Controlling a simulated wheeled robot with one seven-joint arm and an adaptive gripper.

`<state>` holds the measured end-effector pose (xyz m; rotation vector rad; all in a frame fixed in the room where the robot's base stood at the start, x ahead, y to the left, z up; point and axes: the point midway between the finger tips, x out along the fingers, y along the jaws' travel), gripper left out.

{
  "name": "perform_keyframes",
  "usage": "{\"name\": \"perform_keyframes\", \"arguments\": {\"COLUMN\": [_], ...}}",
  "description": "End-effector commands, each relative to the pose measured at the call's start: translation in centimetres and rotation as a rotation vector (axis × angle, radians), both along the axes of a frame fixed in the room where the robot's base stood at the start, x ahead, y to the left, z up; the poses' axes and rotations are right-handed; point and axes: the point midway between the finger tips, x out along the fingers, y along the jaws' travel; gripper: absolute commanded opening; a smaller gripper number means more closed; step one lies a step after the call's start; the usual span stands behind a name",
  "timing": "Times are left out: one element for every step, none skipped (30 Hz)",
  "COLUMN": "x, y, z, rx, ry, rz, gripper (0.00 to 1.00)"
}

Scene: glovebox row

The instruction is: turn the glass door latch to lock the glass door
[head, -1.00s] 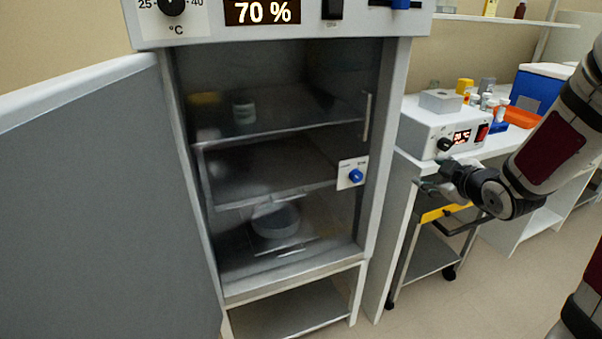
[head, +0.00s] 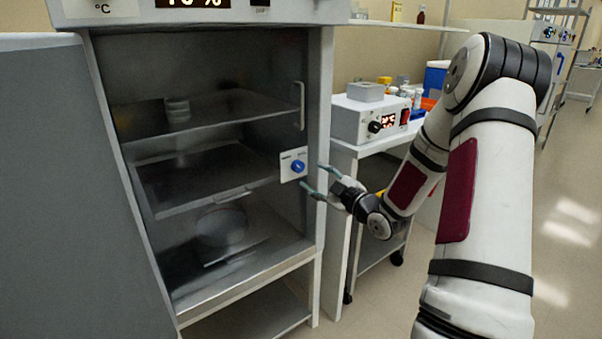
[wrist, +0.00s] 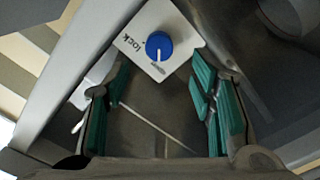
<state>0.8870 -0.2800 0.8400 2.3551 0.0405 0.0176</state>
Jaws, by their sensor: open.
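The glass door latch is a blue round knob (head: 298,166) on a white plate (head: 287,174), at the right edge of the closed glass door (head: 215,150). In the wrist view the blue knob (wrist: 159,46) has a white pointer line aimed down in the picture, and the plate reads "lock" on its left side. My gripper (head: 313,182) is open and empty, just right of the plate in the head view. In the wrist view its green-padded fingers (wrist: 160,105) stand apart, with the knob beyond them and between their lines. The fingers do not touch the knob.
The cabinet's grey outer door (head: 50,180) stands open at the left. A vertical handle (head: 301,106) is on the glass door above the latch. A side table with a white instrument (head: 368,118) stands to the right. Floor space at the far right is free.

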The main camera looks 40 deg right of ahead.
Motion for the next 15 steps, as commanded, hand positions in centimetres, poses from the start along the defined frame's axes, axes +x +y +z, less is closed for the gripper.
{"name": "perform_keyframes", "arguments": {"x": [1.1, 1.7, 2.5, 3.0, 3.5, 4.2, 4.6, 5.0, 5.5, 5.8, 6.1, 6.4, 6.6, 6.7, 6.9], "y": [0.1, 0.1, 0.1, 0.2, 0.2, 0.2, 0.2, 0.2, 0.2, 0.3, 0.3, 0.3, 0.3, 0.3, 0.3], "z": [-0.1, -0.1, -0.1, -0.1, -0.1, -0.1, -0.1, -0.1, -0.1, -0.1, -0.1, -0.1, -0.1, -0.1, -0.1], "rx": [-0.001, 0.001, 0.0, 0.0, 0.0, 0.001, 0.001, 0.0, 0.0, 0.0, 0.0, 0.0, 0.001, 0.001, 0.001], "ry": [-0.003, -0.001, -0.002, -0.001, -0.001, -0.002, -0.001, -0.001, -0.001, -0.001, -0.001, 0.0, 0.001, 0.0, 0.0], "rz": [0.003, 0.001, 0.001, 0.001, 0.002, 0.001, 0.0, 0.0, 0.001, 0.001, 0.001, 0.001, 0.001, 0.0, 0.0], "gripper": [0.51, 0.51, 0.51, 0.51, 0.51, 0.51, 0.51, 0.51, 0.51, 0.51, 0.51, 0.51, 0.51, 0.51, 0.51]}}
